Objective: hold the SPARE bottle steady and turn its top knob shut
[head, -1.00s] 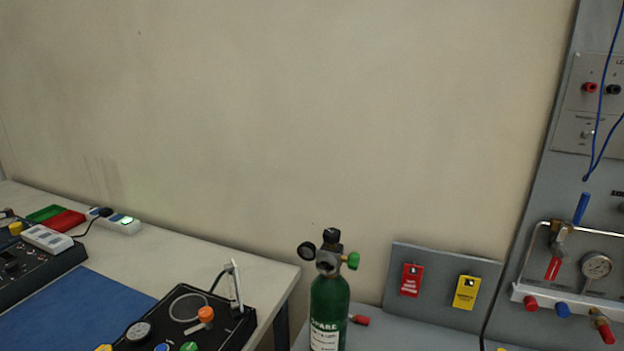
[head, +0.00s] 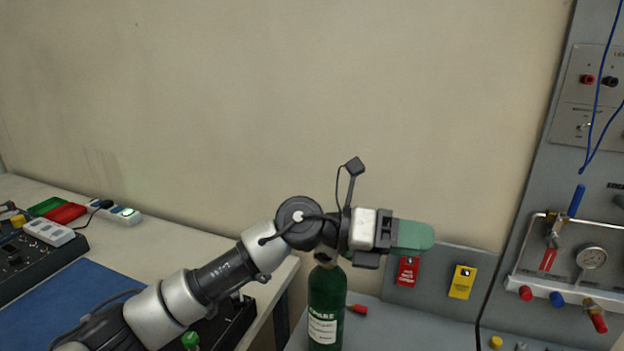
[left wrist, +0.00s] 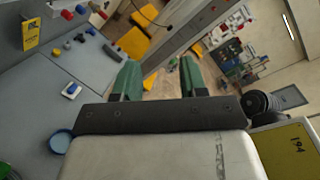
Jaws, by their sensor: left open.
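The SPARE bottle (head: 326,300) is green with a white label and stands upright on the grey bench. My left arm crosses in front of its top, so its top knob and gauges are hidden in the head view. My left gripper (head: 432,237) has green fingers and points to the right, just above and right of the bottle's neck. In the left wrist view its two green fingers (left wrist: 160,80) stand apart with nothing between them. My right gripper is not in view.
A grey panel (head: 427,300) with a red tag (head: 407,271) and a yellow tag (head: 461,282) stands behind the bottle. A red-ended fitting (head: 357,309) is beside it. A gauge panel (head: 560,270) rises at right. The lower-left table (head: 170,240) holds control boxes.

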